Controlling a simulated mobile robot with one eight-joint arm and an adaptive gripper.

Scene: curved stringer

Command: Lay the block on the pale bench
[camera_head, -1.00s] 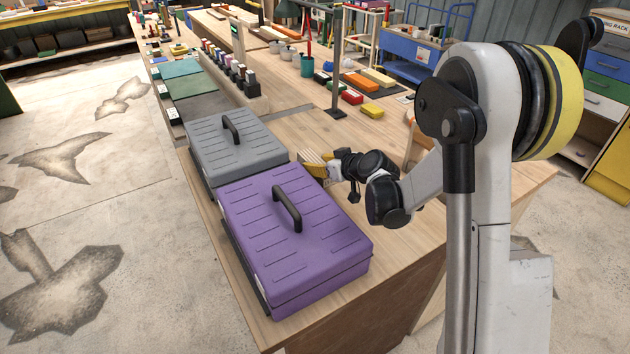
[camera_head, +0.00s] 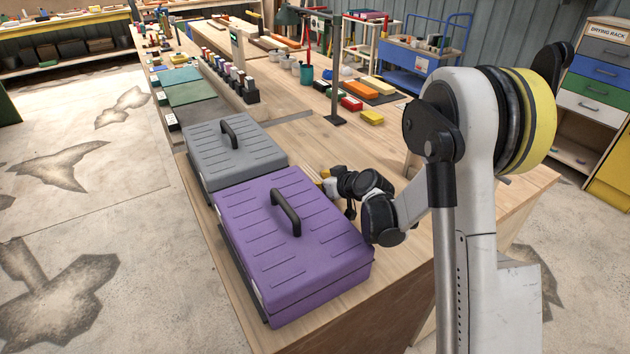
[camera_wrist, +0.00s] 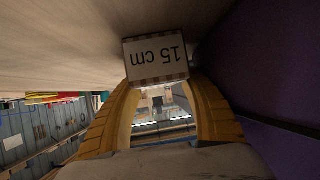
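The block (camera_wrist: 157,60) is a small pale piece with "15 cm" on its face and striped edges, upside down in the wrist view. My gripper (camera_wrist: 159,82) has its yellow fingers closed on either side of it. In the head view my gripper (camera_head: 324,180) is low over the pale wooden bench (camera_head: 420,205), just behind the purple case. The case partly hides the fingers and block there. The bench surface (camera_wrist: 70,45) fills the top of the wrist view, very close to the block. I cannot tell whether they touch.
A purple case (camera_head: 330,245) stands close beside my gripper, with a grey case (camera_head: 250,155) behind it. A black post (camera_head: 335,85) and yellow (camera_head: 372,117) and red (camera_head: 351,103) blocks stand further back. Bare bench lies to the right of my gripper.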

